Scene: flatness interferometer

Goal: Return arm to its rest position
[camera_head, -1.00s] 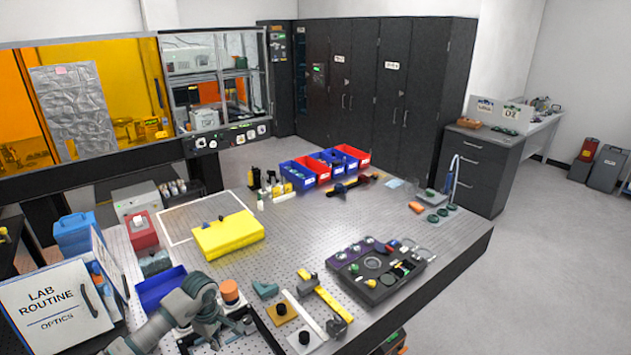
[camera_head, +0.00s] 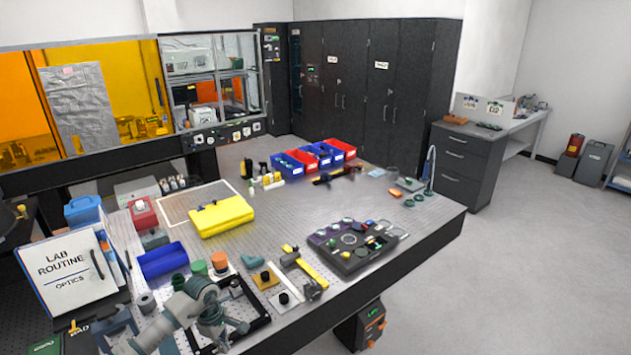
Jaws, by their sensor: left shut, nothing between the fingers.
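My left arm (camera_head: 165,325) comes in from the lower left over the front left of the perforated optics table (camera_head: 290,215). Its gripper (camera_head: 232,326) is shut and empty. It points down at the black frame (camera_head: 262,317) near the table's front edge. Whether the fingertips touch anything there I cannot tell. My right gripper is not in view.
A yellow case (camera_head: 221,216) and a dark parts tray (camera_head: 352,243) lie farther off. The table's middle has bare room.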

